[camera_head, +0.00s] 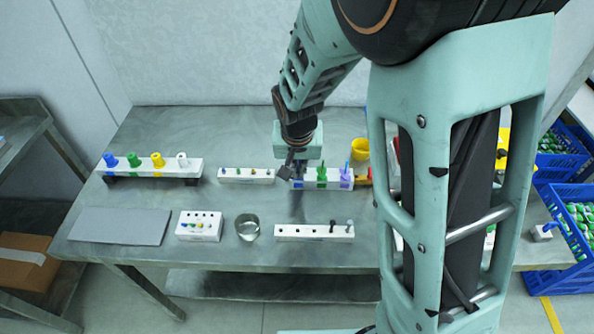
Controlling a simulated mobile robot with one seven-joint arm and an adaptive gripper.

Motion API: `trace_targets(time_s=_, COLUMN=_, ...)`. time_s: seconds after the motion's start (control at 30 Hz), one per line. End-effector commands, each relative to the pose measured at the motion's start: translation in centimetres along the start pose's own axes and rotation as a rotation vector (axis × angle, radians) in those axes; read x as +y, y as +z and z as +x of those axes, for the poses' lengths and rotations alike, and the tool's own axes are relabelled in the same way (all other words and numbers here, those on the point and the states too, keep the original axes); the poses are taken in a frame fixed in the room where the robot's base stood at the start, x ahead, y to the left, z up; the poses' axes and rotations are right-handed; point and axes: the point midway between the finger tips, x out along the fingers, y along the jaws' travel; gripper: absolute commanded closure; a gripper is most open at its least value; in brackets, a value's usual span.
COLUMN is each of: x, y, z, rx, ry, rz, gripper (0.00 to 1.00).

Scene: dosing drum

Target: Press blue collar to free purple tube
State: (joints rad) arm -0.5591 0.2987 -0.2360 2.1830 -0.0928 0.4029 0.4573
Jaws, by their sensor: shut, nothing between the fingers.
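A small white rack (322,187) with coloured fittings stands at the back middle of the table. A blue part (297,185) is at its left end, partly hidden by my gripper. A green part (321,176) is in the middle. A purple part (346,176) with a thin upright top is at the right end; I cannot tell collar from tube at this size. My gripper (291,171) points down at the rack's left end, over or just in front of the blue part. It is shut and empty. Whether it touches the blue part cannot be told.
A long rack (150,166) with blue, green, yellow and white parts stands left. Small white blocks (246,176) (199,226) (314,233), a metal cup (247,228) and a grey plate (120,226) lie nearby. A yellow cup (360,149) stands behind the rack. My arm hides the table's right part.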

Motion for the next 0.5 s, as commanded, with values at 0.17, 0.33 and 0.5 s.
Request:
trace_targets(time_s=0.17, x=0.0, y=-1.5, z=-3.5, rx=0.011, ry=-0.006, rz=0.001, gripper=1.00)
trace_targets(time_s=0.33, x=0.0, y=-1.5, z=-6.8, rx=0.012, ry=-0.007, rz=0.002, gripper=1.00)
trace_targets(time_s=0.5, x=0.0, y=-1.5, z=-9.7, rx=0.012, ry=-0.006, rz=0.002, gripper=1.00)
